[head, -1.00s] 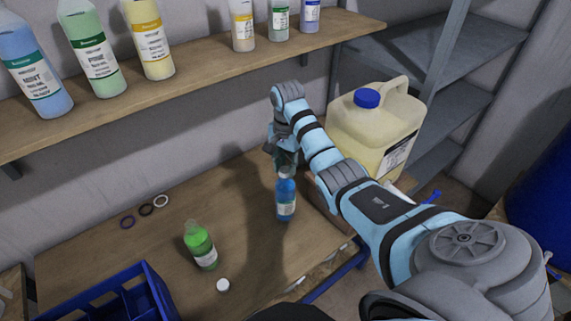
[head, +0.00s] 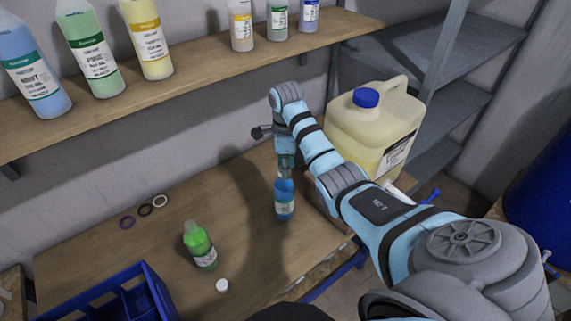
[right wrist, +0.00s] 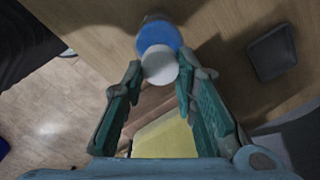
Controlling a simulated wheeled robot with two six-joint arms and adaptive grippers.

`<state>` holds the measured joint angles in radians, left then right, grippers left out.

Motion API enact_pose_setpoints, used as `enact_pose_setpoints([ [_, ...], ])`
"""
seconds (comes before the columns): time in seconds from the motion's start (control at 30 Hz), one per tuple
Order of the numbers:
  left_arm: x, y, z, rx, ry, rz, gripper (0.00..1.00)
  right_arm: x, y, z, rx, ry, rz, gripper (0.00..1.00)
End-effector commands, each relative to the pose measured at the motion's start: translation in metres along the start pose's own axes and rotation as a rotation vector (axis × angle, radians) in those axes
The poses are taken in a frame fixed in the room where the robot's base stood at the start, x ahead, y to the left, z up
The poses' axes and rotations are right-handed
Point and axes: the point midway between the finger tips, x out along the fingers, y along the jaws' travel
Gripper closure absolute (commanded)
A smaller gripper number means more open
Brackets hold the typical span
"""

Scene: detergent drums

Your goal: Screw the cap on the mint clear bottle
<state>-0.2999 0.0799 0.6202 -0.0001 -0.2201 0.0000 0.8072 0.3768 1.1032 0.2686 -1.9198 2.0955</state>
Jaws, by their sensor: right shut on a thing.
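The blue bottle (head: 284,206), which I take as the mint clear one, stands upright on the wooden table with a white and teal label. My right gripper (head: 285,172) is directly above it, pointing down. In the right wrist view a white cap (right wrist: 160,65) is between the fingertips of my right gripper (right wrist: 159,75), which is shut on it. The blue bottle (right wrist: 158,36) shows just behind the cap there. The cap is at the bottle's top, but I cannot tell whether its thread is engaged. My left gripper is out of view.
A green bottle (head: 200,246) stands on the table with a loose white cap (head: 222,286) near it. Several rings (head: 145,210) lie at the left. A blue crate (head: 120,296) is at front left. A large jug (head: 372,135) stands right, close to my arm. Bottles line the shelf (head: 195,80).

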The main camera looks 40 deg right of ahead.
Motion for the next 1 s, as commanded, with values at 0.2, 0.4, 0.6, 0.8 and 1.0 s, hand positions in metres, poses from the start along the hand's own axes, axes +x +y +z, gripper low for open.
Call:
enact_pose_setpoints([
  [0.2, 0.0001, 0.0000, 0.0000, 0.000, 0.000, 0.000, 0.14, 0.0014, 0.0010, -0.0004, 0.010, 0.002, 0.004, 0.69],
  [0.4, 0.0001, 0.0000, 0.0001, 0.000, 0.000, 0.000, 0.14, 0.0009, 0.0006, -0.0002, 0.008, 0.001, 0.002, 0.62],
  [0.6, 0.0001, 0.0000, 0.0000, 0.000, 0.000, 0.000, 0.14, -0.0009, 0.0002, -0.0001, 0.007, 0.001, 0.001, 0.62],
  [0.8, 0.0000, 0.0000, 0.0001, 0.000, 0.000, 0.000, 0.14, -0.0016, -0.0022, 0.0005, -0.299, -0.005, 0.000, 0.62],
  [1.0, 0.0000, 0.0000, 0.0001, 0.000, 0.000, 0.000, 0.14, -0.0013, -0.0035, 0.0007, -0.499, -0.007, 0.001, 0.62],
])
